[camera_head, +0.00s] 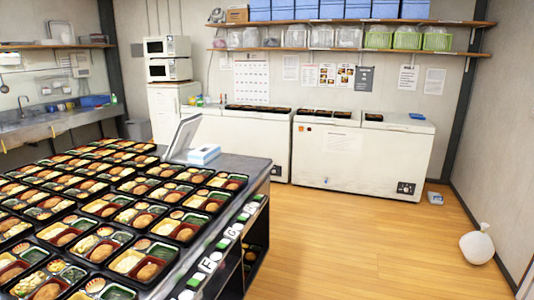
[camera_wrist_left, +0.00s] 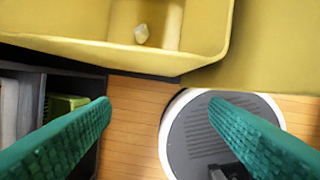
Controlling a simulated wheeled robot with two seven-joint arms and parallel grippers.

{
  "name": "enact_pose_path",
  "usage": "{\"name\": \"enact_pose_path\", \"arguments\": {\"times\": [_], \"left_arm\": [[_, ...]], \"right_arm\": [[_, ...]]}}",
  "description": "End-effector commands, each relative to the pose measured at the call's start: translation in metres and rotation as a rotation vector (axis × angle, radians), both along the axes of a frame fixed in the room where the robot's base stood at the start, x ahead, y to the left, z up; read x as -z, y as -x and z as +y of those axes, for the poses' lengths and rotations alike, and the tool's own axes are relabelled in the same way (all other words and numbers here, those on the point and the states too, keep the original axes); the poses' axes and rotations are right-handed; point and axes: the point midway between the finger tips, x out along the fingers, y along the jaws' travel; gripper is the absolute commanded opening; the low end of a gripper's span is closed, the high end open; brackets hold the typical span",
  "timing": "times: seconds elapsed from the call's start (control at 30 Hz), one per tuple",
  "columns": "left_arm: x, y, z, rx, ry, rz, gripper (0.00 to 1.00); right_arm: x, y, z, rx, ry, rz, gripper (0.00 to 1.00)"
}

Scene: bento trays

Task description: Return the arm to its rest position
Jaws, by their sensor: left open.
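My left gripper (camera_wrist_left: 158,104) shows in the left wrist view as two green, textured fingers. They are wide apart with nothing between them. Below the gap I see wooden floor and part of my own round base. Neither arm shows in the head view, and my right gripper is in no view. Many filled black bento trays (camera_head: 107,211) stand in rows on the table at the left of the head view.
In the left wrist view a yellow bin (camera_wrist_left: 80,44) with a small pale item (camera_wrist_left: 141,33) inside lies beyond the fingertips. A dark shelf (camera_wrist_left: 65,74) is at left. Chest freezers (camera_head: 360,158) line the back wall. A white bag (camera_head: 477,246) sits on otherwise open floor.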

Motion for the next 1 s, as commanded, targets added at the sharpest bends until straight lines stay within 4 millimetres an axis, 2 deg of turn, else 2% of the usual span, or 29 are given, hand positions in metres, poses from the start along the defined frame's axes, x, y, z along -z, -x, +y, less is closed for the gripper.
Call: {"name": "enact_pose_path", "arguments": {"times": [0.03,0.2,0.4,0.5,0.63,0.73,0.9,1.0], "left_arm": [[0.024,0.011,0.001,0.002,-0.002,0.019,0.7],[0.089,0.053,0.007,0.01,-0.006,0.054,0.7],[0.145,0.113,0.018,0.018,-0.012,0.091,0.7],[0.161,0.14,0.024,0.022,-0.014,0.104,0.7],[0.171,0.162,0.028,0.025,-0.016,0.113,0.7],[0.174,0.17,0.03,0.026,-0.016,0.116,0.7],[0.174,0.171,0.03,0.027,-0.017,0.116,0.7],[0.174,0.171,0.03,0.027,-0.017,0.116,0.55]], "right_arm": [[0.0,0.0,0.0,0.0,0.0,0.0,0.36],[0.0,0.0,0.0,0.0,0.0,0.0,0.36],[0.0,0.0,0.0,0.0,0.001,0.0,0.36],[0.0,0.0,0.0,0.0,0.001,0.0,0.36],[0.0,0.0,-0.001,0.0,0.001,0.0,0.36],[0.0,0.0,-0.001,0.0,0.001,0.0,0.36],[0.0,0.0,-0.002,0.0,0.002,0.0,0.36],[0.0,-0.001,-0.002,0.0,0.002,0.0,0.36]]}}
